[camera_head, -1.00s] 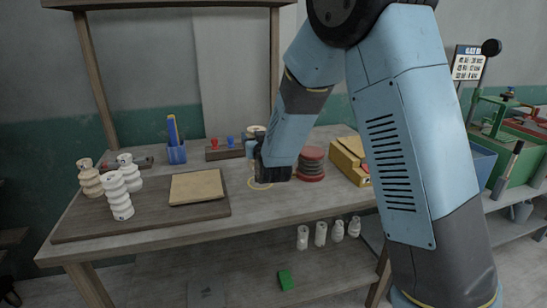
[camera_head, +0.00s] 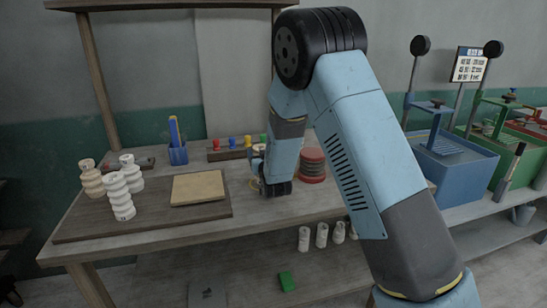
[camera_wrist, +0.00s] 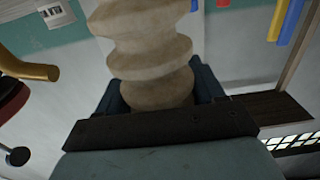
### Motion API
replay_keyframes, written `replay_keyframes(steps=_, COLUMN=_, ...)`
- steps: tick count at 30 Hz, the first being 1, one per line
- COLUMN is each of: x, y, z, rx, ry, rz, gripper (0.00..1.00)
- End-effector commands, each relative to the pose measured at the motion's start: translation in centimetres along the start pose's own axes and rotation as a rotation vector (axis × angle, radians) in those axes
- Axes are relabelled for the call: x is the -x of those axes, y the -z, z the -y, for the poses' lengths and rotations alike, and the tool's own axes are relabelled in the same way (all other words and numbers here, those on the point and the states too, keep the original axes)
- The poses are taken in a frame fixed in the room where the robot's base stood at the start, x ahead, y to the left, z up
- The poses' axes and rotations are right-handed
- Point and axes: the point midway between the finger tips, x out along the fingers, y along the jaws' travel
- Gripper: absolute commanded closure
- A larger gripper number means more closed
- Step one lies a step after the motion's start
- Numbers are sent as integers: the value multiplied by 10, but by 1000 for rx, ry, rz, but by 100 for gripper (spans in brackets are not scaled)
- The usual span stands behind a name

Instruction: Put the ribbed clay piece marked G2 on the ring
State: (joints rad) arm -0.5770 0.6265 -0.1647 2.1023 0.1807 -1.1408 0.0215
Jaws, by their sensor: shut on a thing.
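A beige ribbed clay piece (camera_wrist: 150,55) stands between the fingers of my gripper (camera_wrist: 160,95) in the wrist view, and the gripper is shut on it. No mark can be read on it. In the head view my gripper (camera_head: 274,187) is low over the table, and the held piece (camera_head: 257,149) is mostly hidden by my arm. The yellow ring (camera_head: 253,184) lies flat on the table at the gripper; part of its outline is covered by the gripper. Whether the piece touches the table cannot be told.
Several ribbed clay pieces (camera_head: 120,195) stand on the dark board (camera_head: 90,227) at the left, beside a tan slab (camera_head: 198,187). A blue pen holder (camera_head: 178,153) and a knob rack (camera_head: 228,153) are behind.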

Motion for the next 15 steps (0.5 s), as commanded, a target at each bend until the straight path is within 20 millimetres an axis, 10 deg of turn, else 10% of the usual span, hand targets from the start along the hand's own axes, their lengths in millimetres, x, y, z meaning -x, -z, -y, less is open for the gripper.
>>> replay_keyframes(steps=15, x=0, y=-11, z=2, rx=-1, ry=2, rz=-2, gripper=88)
